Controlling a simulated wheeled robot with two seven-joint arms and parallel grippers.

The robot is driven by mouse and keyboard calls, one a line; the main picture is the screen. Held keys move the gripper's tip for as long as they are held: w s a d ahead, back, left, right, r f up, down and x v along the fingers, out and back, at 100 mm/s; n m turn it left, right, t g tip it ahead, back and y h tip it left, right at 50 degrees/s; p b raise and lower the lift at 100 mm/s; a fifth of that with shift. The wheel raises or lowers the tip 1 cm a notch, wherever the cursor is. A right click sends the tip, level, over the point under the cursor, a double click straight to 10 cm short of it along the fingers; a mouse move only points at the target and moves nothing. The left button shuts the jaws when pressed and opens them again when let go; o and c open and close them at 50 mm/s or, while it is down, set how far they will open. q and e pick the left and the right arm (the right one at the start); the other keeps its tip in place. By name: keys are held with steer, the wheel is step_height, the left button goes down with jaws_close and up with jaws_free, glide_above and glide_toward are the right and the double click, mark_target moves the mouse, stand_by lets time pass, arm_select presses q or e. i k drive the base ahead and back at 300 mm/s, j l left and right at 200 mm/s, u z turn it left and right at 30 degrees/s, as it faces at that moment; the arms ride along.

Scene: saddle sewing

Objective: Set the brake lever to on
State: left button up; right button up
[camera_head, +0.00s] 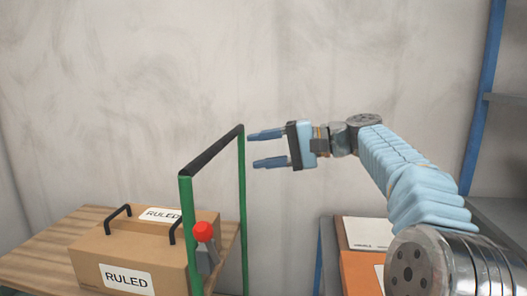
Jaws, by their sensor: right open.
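The brake lever (206,258) is a short grey piece with a red knob (203,231) on top. It sits by the near green post of a cart frame, low in the picture, and stands roughly upright. My right gripper (258,149) is open and empty, its two blue fingers pointing left. It shows above and to the right of the lever, close to the far green post in the picture, apart from the knob. My left gripper is not in view. The lower end of the lever is cut off or hidden.
A green frame with a black handle bar (212,150) rises at the cart's end. A cardboard box (135,260) marked RULED, with black handles, stands on the wooden top (50,247). An orange box (359,271) with a white top is at lower right. A blue shelf post (482,100) stands at right.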

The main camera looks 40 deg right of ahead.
mark_target(203, 232)
steer(key=k+j, duration=0.35)
steer(key=j, duration=0.15)
steer(key=k+j, duration=0.75)
steer(key=j, duration=0.25)
